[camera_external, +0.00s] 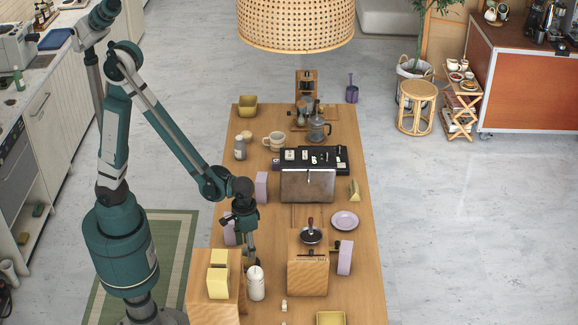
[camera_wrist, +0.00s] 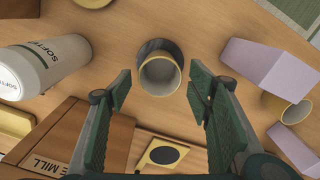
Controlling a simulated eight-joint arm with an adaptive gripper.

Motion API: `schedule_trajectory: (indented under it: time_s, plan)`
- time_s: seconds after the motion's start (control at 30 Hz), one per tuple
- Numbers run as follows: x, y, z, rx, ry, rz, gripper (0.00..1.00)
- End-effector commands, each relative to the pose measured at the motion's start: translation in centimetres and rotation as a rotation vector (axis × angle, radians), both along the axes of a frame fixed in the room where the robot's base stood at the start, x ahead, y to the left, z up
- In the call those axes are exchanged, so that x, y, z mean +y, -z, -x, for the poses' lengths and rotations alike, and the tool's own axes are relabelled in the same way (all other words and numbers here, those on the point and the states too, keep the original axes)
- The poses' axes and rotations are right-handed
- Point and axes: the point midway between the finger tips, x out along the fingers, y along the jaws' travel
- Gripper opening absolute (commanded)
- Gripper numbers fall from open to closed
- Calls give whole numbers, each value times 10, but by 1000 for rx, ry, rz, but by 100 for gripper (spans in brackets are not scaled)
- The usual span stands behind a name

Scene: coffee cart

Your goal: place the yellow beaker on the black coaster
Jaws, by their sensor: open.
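My gripper (camera_wrist: 160,92) is open, with a cup (camera_wrist: 160,74) a little beyond and between its fingertips. A second cup (camera_wrist: 288,108) with a yellow outside lies or stands at the right, between lavender blocks. I cannot tell for certain which is the yellow beaker. A black disc on a yellow square (camera_wrist: 163,155) shows at the bottom; I cannot tell whether it is the coaster. In the external view my gripper (camera_external: 250,255) is low over the table's left side; the cups there are hidden.
A white bottle (camera_external: 256,283) stands close to my gripper, also in the wrist view (camera_wrist: 45,65). A wooden box (camera_external: 205,295) bears yellow items. Lavender blocks (camera_wrist: 270,68), a knobbed wooden box (camera_external: 307,275) and a lilac plate (camera_external: 345,220) are near.

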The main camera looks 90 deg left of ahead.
Motion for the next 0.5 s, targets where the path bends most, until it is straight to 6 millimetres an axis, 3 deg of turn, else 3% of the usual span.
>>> schedule_trajectory:
  time_s: [0.5]
  plan:
    - [0,-56,0,0,0,0,51]
